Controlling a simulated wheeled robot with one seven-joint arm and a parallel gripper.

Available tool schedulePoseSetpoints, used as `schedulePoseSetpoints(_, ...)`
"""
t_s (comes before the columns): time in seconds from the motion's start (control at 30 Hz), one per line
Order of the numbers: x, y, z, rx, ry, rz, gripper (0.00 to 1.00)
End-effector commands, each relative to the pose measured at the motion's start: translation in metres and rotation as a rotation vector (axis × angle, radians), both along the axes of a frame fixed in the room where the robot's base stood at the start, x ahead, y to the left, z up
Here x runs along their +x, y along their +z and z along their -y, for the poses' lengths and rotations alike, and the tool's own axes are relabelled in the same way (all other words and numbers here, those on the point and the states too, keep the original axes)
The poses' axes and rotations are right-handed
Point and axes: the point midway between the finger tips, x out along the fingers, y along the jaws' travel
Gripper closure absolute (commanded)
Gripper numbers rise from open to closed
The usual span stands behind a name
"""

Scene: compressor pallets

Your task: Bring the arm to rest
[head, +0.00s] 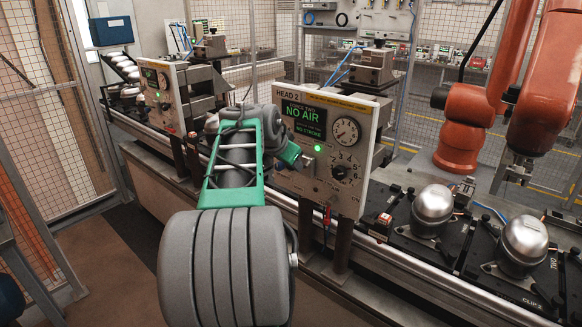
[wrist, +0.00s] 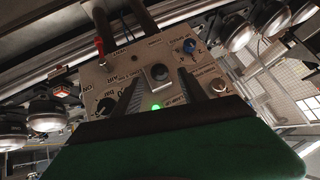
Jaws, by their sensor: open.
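My gripper (head: 306,162) is at the end of my grey and green arm, in front of the lower left part of the HEAD 2 panel (head: 292,184). In the wrist view my gripper (wrist: 161,76) has its two dark fingers apart, with nothing held between them. The panel (wrist: 215,108) fills the middle of that view, turned over. I cannot tell whether the fingers touch the panel.
The panel's display (head: 303,113) reads NO AIR beside a gauge (head: 346,131). Silver compressors (head: 433,204) sit on black pallets along the conveyor at right. An orange robot arm (head: 535,80) stands behind them. Another panel (head: 158,95) is at left. Floor (head: 110,255) at left is clear.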

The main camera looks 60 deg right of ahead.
Motion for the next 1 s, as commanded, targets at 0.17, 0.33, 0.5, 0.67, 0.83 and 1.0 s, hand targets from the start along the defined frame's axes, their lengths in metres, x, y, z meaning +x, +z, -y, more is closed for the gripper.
schedulePoseSetpoints(0.17, 0.0, 0.001, 0.0, 0.0, 0.0, 0.0, 0.5)
schedulePoseSetpoints(0.33, 0.0, 0.0, 0.0, 0.0, 0.004, -0.004, 0.5)
schedulePoseSetpoints(0.5, 0.007, -0.03, -0.02, 0.083, 0.197, -0.157, 0.5)
schedulePoseSetpoints(0.67, -0.003, -0.134, -0.101, 0.336, 0.455, -0.317, 0.5)
schedulePoseSetpoints(0.83, 0.015, -0.182, -0.244, 0.474, 0.82, -0.416, 0.5)
schedulePoseSetpoints(1.0, 0.041, -0.193, -0.393, 0.434, 1.219, -0.496, 0.5)
